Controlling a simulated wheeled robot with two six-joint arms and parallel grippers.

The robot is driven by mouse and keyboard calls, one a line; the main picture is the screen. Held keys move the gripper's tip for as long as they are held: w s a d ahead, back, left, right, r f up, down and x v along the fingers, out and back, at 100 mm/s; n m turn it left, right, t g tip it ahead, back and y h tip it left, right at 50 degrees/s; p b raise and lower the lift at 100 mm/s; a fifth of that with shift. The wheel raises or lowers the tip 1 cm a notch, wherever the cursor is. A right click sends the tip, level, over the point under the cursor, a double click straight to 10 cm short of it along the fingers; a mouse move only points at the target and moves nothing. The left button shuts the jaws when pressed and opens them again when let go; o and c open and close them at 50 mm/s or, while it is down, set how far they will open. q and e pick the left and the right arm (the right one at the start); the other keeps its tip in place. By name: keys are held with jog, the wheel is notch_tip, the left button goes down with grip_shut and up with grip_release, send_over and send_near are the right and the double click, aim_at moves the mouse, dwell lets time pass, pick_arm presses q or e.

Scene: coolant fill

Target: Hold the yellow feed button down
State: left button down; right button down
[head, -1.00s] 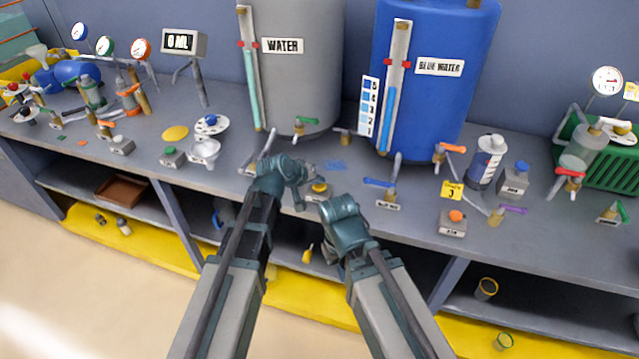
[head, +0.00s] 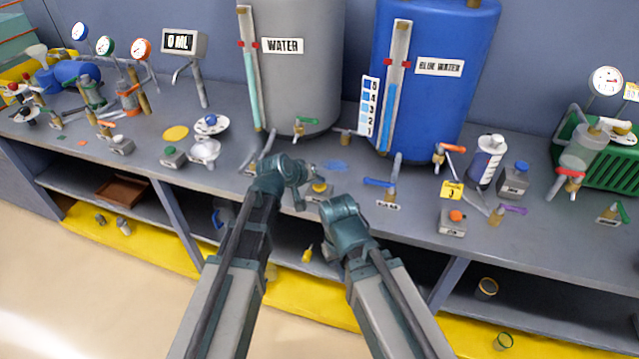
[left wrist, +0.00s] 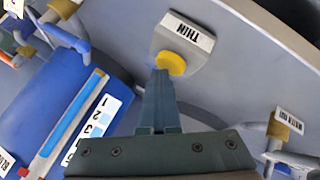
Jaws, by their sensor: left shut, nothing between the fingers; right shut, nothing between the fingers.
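The yellow feed button (head: 319,187) sits on a small grey box (left wrist: 187,45) labelled THIN near the bench's front edge. In the left wrist view the round yellow button (left wrist: 171,63) is just beyond my left fingertips (left wrist: 162,76), which overlap its lower rim. I cannot tell whether they touch it or whether it is pressed. In the head view my left gripper (head: 300,200) is beside the box, shut and empty. My right gripper (head: 328,250) is lower, in front of the bench edge, shut and empty, and partly hidden by its own arm.
A grey WATER tank (head: 300,80) and a blue tank (head: 440,40) stand behind. A blue-handled valve (head: 380,183) is right of the button. A box with an orange button (head: 455,217) is farther right. A display (head: 184,42) at the left reads 0 ML.

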aim_at(318, 188)
pick_arm(q)
jog(key=shift+r, duration=0.15)
jog(key=shift+r+p, duration=0.8)
jog(key=shift+p, duration=0.15)
jog(key=shift+r, duration=0.1)
notch_tip(318, 188, up, 5)
jog(key=p, duration=0.5)
